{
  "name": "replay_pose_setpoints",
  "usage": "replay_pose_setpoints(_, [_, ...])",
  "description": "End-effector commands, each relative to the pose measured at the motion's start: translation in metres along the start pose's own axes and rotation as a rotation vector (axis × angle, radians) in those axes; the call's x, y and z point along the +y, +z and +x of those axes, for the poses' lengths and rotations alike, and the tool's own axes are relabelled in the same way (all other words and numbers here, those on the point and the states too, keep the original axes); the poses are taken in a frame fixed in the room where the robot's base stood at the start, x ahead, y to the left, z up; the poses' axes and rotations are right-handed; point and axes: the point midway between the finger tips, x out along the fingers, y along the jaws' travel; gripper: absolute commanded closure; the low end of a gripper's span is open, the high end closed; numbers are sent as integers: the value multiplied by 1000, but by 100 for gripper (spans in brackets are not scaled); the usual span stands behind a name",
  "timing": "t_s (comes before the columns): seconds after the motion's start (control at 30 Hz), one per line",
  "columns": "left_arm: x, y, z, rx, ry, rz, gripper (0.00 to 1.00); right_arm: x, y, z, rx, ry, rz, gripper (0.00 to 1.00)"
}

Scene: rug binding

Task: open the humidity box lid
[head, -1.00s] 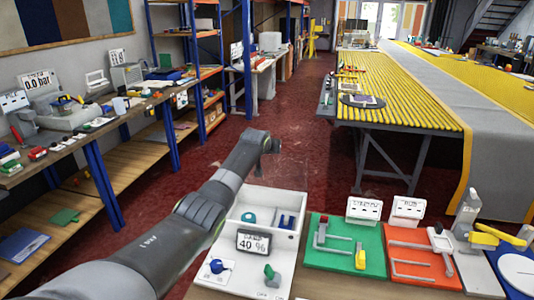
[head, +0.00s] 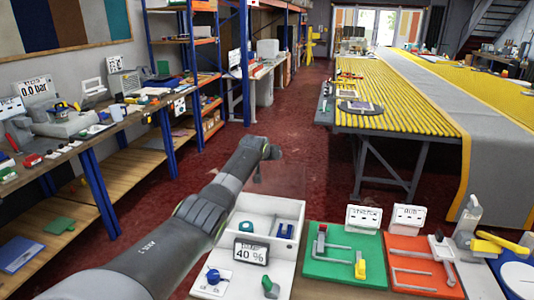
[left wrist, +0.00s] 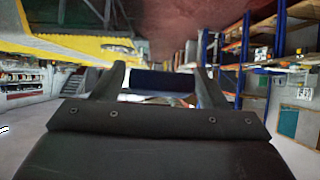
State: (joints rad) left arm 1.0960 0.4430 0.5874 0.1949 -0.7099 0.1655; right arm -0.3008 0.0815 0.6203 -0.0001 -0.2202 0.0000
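The humidity box is a white box (head: 297,210) on the near bench, with a small display (head: 251,251) reading 40 % at its front. Its compartment shows small blue and green pieces inside; I cannot tell whether a clear lid covers it. A blue knob (head: 213,277) and a green lever (head: 270,287) sit on the white panel in front. My left gripper (head: 272,150) is beyond and above the box, apart from it. My right gripper is not in view.
A green board (head: 318,268) and an orange board (head: 410,279) with fixtures lie right of the box. A bench and blue-framed shelves line the left. A long yellow roller table (head: 400,118) stands beyond, across red floor.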

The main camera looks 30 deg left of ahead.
Motion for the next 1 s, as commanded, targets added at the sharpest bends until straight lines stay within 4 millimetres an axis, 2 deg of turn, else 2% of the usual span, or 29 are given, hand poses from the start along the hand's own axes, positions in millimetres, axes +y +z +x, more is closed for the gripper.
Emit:
replay_pose_setpoints(0.47, [0,-2,-7,3,1,1,33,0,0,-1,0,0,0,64])
replay_pose_setpoints(1.0, [0,-1,-51,3,0,1,33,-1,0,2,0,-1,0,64])
